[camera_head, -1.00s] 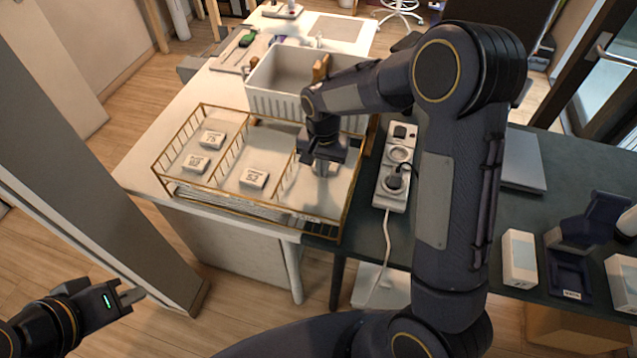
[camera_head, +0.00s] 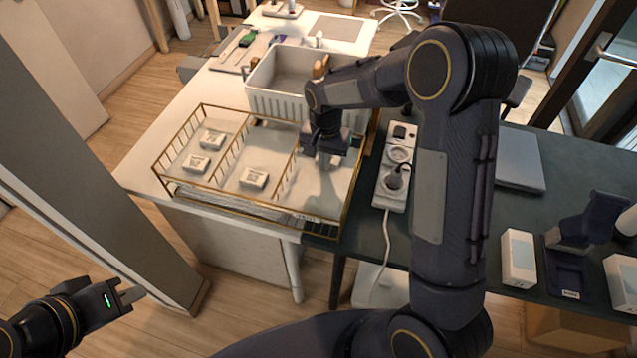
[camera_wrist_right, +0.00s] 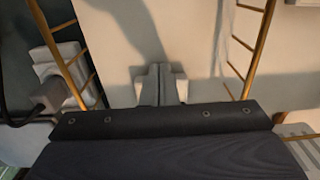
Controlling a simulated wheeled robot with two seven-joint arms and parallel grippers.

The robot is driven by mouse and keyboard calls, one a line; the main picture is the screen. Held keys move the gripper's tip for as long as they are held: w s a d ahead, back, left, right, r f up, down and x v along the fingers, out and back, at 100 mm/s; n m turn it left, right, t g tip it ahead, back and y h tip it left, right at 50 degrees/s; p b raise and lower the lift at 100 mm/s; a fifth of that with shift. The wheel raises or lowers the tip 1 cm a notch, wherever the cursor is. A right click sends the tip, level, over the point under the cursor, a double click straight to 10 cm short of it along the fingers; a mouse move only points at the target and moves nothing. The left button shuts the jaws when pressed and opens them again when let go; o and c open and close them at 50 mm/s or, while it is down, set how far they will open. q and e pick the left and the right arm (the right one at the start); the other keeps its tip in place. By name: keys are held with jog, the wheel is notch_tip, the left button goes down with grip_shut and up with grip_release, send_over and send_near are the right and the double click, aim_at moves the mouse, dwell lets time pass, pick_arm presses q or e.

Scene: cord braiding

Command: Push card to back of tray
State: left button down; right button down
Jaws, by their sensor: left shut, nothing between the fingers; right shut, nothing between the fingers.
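The gold wire tray (camera_head: 225,207) stands on the white table and is split into three compartments. Small white cards with dark print lie in it: two in the left compartment, a rear card (camera_head: 211,139) and a nearer card (camera_head: 197,164), and a middle card (camera_head: 254,178). My right gripper (camera_head: 325,162) is shut, pointing down inside the right compartment towards its back. The right wrist view shows its fingers (camera_wrist_right: 160,84) between the wire rails. A pale shape beside the fingers may be a card; I cannot tell. My left gripper (camera_head: 132,295) is shut, far from the tray.
A white ribbed bin (camera_head: 278,105) stands right behind the tray. A power strip (camera_head: 391,180) with a plug and white cord lies to the right, on the dark table. The front of the right compartment looks clear.

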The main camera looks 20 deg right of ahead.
jog(key=shift+w+d+p, duration=0.2)
jog(key=shift+w+d, duration=0.4)
jog(key=shift+w, duration=0.3)
jog(key=shift+w+d+p, duration=0.2)
jog(key=shift+w+d, duration=0.4)
jog(key=shift+w, duration=0.3)
dwell(0.4)
jog(key=shift+r, duration=0.15)
jog(key=shift+s+a+r+p, duration=0.1)
jog(key=shift+s+r+p, duration=0.05)
jog(key=shift+r+p, duration=0.3)
jog(key=shift+s+a+r+p, duration=0.2)
jog(key=shift+s+r+p, duration=0.1)
jog(key=shift+r, duration=0.3)
jog(key=shift+s+a+r+p, duration=0.25)
jog(key=shift+s+r+p, duration=0.1)
jog(key=shift+r, duration=0.2)
jog(key=shift+s+a+r+p, duration=0.2)
jog(key=shift+s+r+p, duration=0.1)
jog(key=shift+r, duration=0.3)
jog(key=shift+s+a+r, duration=0.1)
jog(key=shift+s+r, duration=0.05)
